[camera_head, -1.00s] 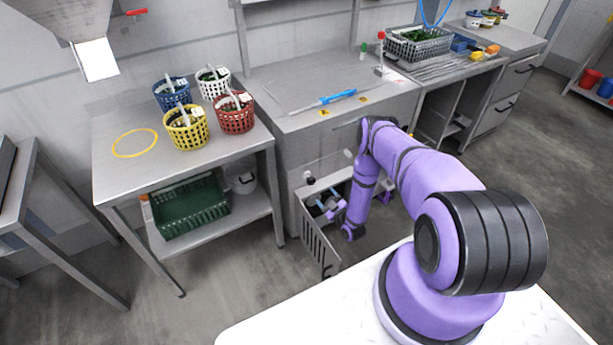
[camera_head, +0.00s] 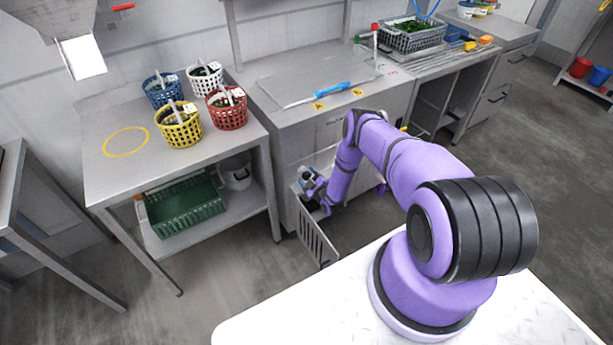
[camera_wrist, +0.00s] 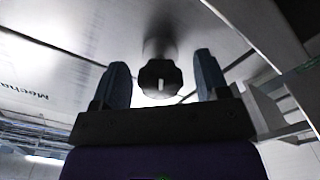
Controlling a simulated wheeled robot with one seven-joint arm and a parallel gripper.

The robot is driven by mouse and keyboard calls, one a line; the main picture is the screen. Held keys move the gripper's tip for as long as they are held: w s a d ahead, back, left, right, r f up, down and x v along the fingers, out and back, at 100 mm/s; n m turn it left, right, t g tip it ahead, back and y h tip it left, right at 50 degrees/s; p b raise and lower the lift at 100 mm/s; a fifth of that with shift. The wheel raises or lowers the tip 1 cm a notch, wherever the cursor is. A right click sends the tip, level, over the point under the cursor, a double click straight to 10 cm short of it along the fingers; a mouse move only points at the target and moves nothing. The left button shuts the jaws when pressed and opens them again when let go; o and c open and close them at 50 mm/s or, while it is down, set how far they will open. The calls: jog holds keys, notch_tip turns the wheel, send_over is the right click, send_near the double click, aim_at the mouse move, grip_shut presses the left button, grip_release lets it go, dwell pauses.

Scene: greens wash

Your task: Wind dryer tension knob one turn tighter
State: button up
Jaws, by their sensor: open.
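The tension knob is a dark, lobed knob (camera_wrist: 160,80) with a pale mark, on a short shaft against a bright metal panel. In the wrist view my gripper (camera_wrist: 162,78) is open, with one blue-grey finger on each side of the knob and a gap on both sides. I cannot tell how deep the knob sits between the fingertips. In the head view my gripper (camera_head: 313,180) is at the front of the dryer cabinet (camera_head: 345,128), above the open slatted door (camera_head: 317,239); the knob is hidden there.
The slatted door hangs open below my arm. A steel table (camera_head: 105,172) on the left holds several baskets, with a green crate (camera_head: 184,208) on its lower shelf. A blue-handled tool (camera_head: 322,94) lies on the cabinet top. The floor in front is clear.

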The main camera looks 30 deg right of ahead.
jog(key=shift+w, duration=0.45)
jog(key=c, duration=0.9)
jog(key=shift+m, duration=0.3)
jog(key=m, duration=0.5)
jog(key=shift+a, duration=0.15)
jog(key=m, duration=0.5)
